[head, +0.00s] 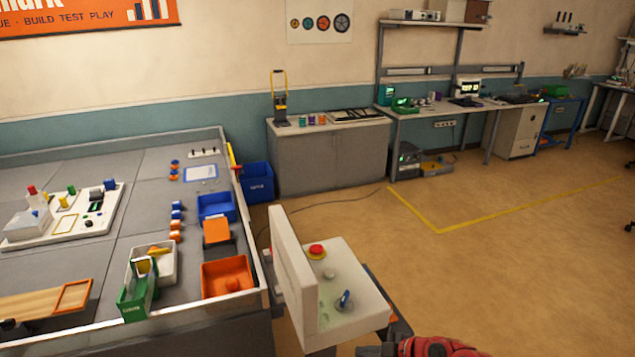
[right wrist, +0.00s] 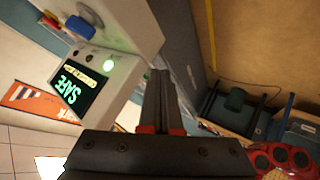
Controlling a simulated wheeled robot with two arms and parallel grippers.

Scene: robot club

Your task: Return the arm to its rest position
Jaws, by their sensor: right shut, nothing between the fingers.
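My right arm (head: 440,347) is red and shows at the bottom edge of the head view. Its dark gripper (head: 374,350) is partly cut off there, beside the lower right of a pale control box (head: 352,322). In the right wrist view the two dark fingers (right wrist: 160,92) are together, with nothing between them. The control box (right wrist: 140,25) is beyond them at the upper left, with a lit green light and a screen (right wrist: 72,85) reading "SAFE". I cannot make out my left gripper in either view.
The box carries a red button (head: 316,250) and a blue knob (head: 345,298). To its left is a large grey table (head: 130,165) with a raised rim, holding bins and small parts. Open floor (head: 500,260) lies to the right.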

